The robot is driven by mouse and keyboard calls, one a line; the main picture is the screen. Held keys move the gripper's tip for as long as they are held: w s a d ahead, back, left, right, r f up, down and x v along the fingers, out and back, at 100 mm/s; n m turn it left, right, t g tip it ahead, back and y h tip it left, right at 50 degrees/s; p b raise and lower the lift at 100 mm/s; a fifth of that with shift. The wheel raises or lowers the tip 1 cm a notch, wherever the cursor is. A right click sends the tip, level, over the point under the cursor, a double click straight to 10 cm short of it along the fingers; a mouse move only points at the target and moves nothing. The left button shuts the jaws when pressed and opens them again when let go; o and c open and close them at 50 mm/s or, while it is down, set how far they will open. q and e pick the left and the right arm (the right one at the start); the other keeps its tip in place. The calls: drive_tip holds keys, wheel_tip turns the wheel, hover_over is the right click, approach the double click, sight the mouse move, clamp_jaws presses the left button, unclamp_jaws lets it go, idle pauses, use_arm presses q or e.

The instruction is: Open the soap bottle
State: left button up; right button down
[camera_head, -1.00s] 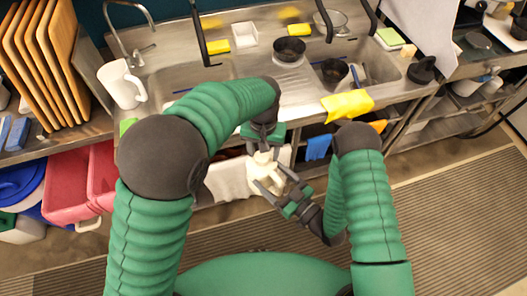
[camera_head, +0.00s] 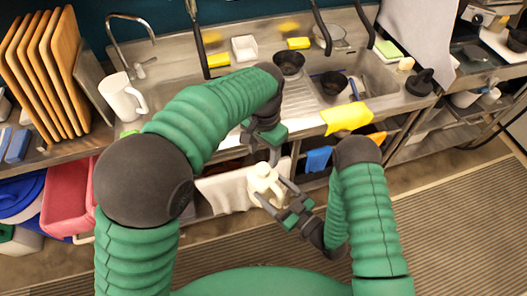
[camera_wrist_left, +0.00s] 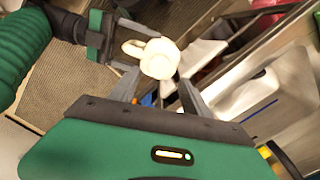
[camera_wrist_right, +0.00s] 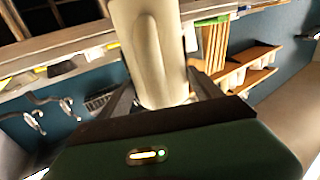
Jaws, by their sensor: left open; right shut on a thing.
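The cream soap bottle (camera_head: 264,181), with a side handle, is held in front of the sink counter. My right gripper (camera_head: 270,190) is shut on its body; the right wrist view shows the bottle (camera_wrist_right: 150,45) large between the fingers. My left gripper (camera_head: 262,154) is open and empty just above the bottle's top. In the left wrist view the bottle (camera_wrist_left: 160,60) shows from above, beyond the spread fingers, its handle toward my right gripper. I cannot tell whether a cap is on the top.
A white pitcher (camera_head: 122,97) stands left of the sink, near upright cutting boards (camera_head: 48,75). A yellow cloth (camera_head: 346,118) hangs over the counter edge. Red bins (camera_head: 68,195) stand lower left. Floor at the right is clear.

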sight(263, 168)
use_arm(q)
drive_tip(key=shift+r+m, duration=0.3)
drive_tip(key=shift+m, duration=0.4)
drive_tip(key=shift+f+m, duration=0.1)
drive_tip(key=shift+m, duration=0.2)
wheel_tip(263, 168, down, 8)
drive_tip(key=shift+r, duration=0.2)
drive_tip(key=shift+s, duration=0.1)
clamp_jaws()
drive_tip(key=shift+o, duration=0.5)
unclamp_jaws()
drive_tip(key=shift+r, duration=0.15)
